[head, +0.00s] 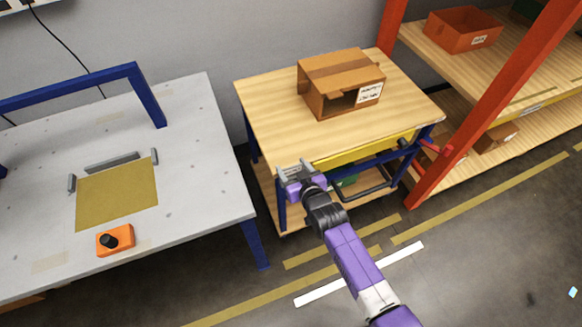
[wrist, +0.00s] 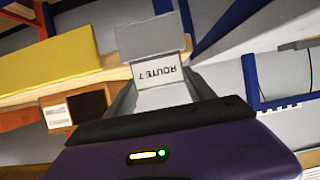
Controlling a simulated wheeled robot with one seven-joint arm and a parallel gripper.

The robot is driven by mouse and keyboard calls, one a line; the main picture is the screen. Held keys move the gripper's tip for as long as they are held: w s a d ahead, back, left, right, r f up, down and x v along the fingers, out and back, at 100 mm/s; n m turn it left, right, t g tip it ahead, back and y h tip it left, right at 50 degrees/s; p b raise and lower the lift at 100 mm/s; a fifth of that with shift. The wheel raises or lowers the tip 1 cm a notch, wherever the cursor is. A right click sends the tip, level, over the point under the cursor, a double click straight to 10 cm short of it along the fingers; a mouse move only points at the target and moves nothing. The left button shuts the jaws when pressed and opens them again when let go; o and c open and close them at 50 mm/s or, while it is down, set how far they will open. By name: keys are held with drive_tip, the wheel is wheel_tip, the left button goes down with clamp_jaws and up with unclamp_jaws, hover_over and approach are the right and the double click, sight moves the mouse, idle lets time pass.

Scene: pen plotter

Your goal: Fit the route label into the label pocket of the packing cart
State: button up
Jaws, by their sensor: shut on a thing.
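My gripper (head: 293,170) is at the near left front of the packing cart (head: 262,105), close to its wooden top's front edge. In the wrist view my gripper (wrist: 155,66) is shut on the route label (wrist: 157,74), a white card whose "ROUTE 7" print appears upside down. A plain grey plate (wrist: 152,38) shows just beyond the label; I cannot tell whether it is the label pocket or part of my fingers. The label is not distinguishable in the head view. No label pocket is clearly identifiable, and I cannot tell whether the label touches the cart.
An open cardboard box (head: 330,80) stands on the cart. A yellow strip (head: 365,150) runs along the cart's front. A grey table (head: 190,190) with an orange control box (head: 115,240) stands left. An orange-framed shelf (head: 490,105) is right. The cart top's left side is clear.

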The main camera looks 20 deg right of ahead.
drive_tip(key=shift+r, duration=0.1)
drive_tip(key=o, duration=1.3)
drive_tip(key=shift+r, duration=0.15)
drive_tip(key=v, duration=1.2)
drive_tip(key=shift+s, duration=0.1)
